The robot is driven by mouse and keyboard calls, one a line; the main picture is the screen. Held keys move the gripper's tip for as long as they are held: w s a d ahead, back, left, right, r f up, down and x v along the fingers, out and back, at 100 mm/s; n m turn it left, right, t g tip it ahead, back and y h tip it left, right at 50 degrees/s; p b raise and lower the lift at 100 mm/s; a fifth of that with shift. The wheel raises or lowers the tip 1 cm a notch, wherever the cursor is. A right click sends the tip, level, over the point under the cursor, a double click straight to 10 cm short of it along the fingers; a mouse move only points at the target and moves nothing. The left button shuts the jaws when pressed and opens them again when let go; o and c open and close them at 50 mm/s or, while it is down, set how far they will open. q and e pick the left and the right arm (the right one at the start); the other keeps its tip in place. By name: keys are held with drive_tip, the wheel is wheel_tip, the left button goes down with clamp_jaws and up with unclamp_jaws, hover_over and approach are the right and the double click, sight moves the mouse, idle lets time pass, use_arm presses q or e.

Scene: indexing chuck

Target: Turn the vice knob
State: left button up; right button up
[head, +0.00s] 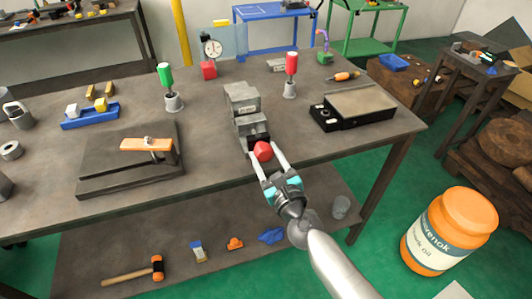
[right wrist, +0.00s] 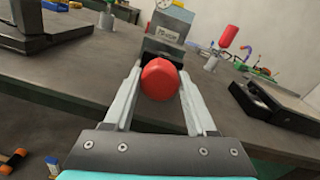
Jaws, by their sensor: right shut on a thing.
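The vice (head: 244,105) is a grey block-like device near the front edge of the workbench, and it also shows in the right wrist view (right wrist: 168,32). Its red knob (head: 263,151) faces the front edge. My right gripper (head: 266,156) reaches up from below and has its two pale fingers on either side of the knob. In the right wrist view the red knob (right wrist: 160,80) sits between the fingertips, and the fingers are shut on it. The knob hides part of the vice's front. My left gripper is not in view.
On the workbench (head: 215,165), a plate with an orange handle (head: 147,145) lies left of the vice. A black-and-grey box (head: 352,108) lies right. Red (head: 291,65) and green (head: 165,77) handled tools stand behind. An orange jar (head: 450,230) is at lower right.

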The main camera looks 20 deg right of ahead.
drive_tip(key=n+p, duration=0.1)
drive_tip(key=n, duration=0.4)
drive_tip(key=shift+r+p, duration=0.1)
drive_tip(key=shift+p, duration=0.3)
drive_tip(key=n+p, duration=0.1)
drive_tip(key=n, duration=0.3)
drive_tip(key=shift+a+n+p, duration=0.1)
drive_tip(key=shift+n+p, duration=0.25)
drive_tip(key=shift+n, duration=0.05)
drive_tip(key=n+p, duration=0.2)
drive_tip(key=n, duration=0.3)
drive_tip(key=shift+h, duration=0.3)
drive_tip(key=n+p, duration=0.1)
drive_tip(key=n, duration=0.4)
drive_tip(key=shift+n+p, duration=0.3)
drive_tip(key=shift+p, duration=0.1)
drive_tip(key=n+p, duration=0.1)
drive_tip(key=n, duration=0.3)
drive_tip(key=shift+h, duration=0.3)
drive_tip(key=n, duration=0.5)
drive_tip(key=shift+f+n+p, duration=0.2)
drive_tip(key=shift+n+p, duration=0.2)
drive_tip(key=n, duration=1)
drive_tip(key=shift+t, duration=0.3)
drive_tip(key=shift+n, duration=0.3)
